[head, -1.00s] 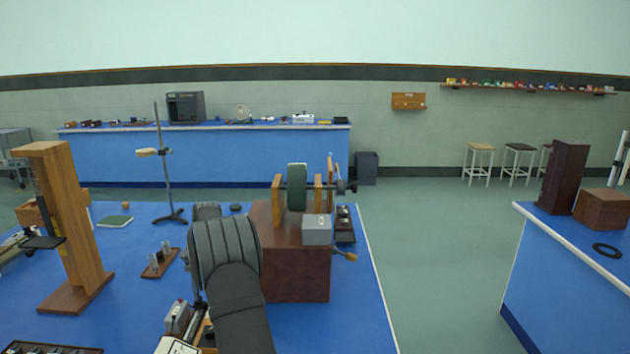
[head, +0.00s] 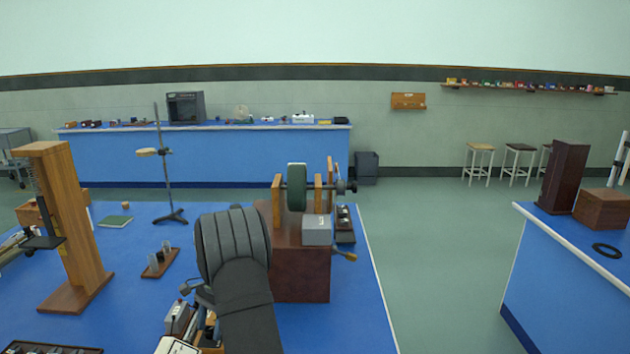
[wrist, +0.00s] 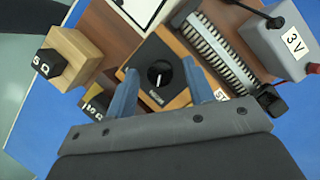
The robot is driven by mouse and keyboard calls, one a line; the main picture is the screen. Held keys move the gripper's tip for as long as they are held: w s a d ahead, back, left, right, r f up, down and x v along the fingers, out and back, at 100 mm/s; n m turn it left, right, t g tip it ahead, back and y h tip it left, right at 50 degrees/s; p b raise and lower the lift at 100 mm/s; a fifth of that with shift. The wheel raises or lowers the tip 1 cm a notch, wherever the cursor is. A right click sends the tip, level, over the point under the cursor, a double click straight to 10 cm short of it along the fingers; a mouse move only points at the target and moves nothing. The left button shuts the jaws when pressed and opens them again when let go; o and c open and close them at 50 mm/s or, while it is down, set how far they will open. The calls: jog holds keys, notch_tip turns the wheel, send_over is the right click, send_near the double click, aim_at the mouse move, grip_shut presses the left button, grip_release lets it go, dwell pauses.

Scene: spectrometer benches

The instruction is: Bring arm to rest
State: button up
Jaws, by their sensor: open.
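My gripper (wrist: 160,85) is in the wrist view, with its two blue fingers spread apart and nothing between them. Beyond the fingertips is a wooden box with a black dial (wrist: 158,73) on a brown board. The gap between the fingers and the box is hard to judge. In the head view my dark grey arm reaches over the front of the blue bench (head: 350,320). The gripper itself is hidden there behind my arm.
A coil resistor (wrist: 218,52), a grey 3 V box (wrist: 278,38) and a wooden block (wrist: 75,55) surround the dial box. A brown plinth with a wheel (head: 297,187) stands right of my arm. A tall wooden stand (head: 75,225) is at left.

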jog(key=m+y, duration=0.1)
jog(key=m, duration=0.2)
jog(key=shift+s+d+t, duration=0.1)
jog(key=shift+t, duration=0.3)
jog(key=m+t, duration=0.1)
jog(key=m, duration=0.3)
jog(key=shift+m+y, duration=0.3)
jog(key=shift+y, duration=0.1)
